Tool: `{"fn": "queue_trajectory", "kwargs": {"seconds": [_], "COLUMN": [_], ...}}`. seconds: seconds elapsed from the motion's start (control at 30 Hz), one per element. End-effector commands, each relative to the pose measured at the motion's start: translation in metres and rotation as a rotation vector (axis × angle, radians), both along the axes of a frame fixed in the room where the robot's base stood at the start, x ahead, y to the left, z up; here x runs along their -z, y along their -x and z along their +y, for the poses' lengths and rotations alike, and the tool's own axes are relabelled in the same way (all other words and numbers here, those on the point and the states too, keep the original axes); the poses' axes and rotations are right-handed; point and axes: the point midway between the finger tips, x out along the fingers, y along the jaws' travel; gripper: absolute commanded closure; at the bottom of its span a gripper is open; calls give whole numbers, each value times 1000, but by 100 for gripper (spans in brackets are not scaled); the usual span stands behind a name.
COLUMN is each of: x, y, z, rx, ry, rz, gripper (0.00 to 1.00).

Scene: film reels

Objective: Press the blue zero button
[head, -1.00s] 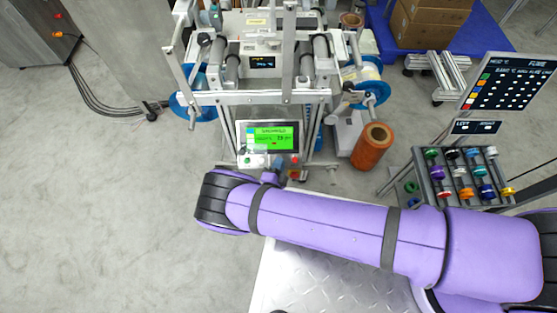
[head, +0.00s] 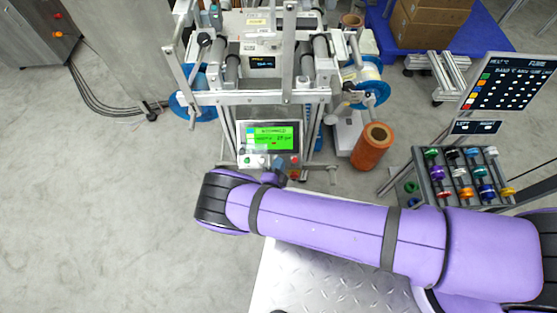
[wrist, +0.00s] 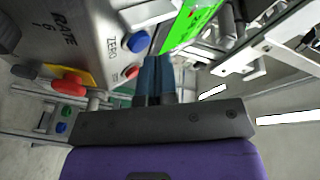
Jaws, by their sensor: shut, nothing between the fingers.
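The blue button (wrist: 138,41) shows in the wrist view on a pale control panel (wrist: 105,40), beside the printed word ZERO. My gripper (wrist: 157,62) is shut and empty, with its dark blue fingertips just below and to the right of the blue button in the picture. Whether they touch the panel I cannot tell. In the head view my gripper (head: 279,164) is at the lower edge of the panel under the lit green screen (head: 270,138). I cannot make out the blue button there.
In the wrist view a small red button (wrist: 131,72) sits close to the fingers, and a larger red knob (wrist: 70,85) is on a yellow plate further left. In the head view an orange reel (head: 373,146) stands right of the machine. A rack of coloured spools (head: 463,178) is further right.

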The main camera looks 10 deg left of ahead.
Motion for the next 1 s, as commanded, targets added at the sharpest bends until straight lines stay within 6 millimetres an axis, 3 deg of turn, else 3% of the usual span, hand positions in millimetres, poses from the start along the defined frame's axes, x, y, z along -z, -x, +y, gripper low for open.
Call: {"fn": "queue_trajectory", "kwargs": {"seconds": [1.0], "x": [6], "y": [-6], "z": [1], "rx": [0], "ry": [0], "rz": [0], "gripper": [100]}}
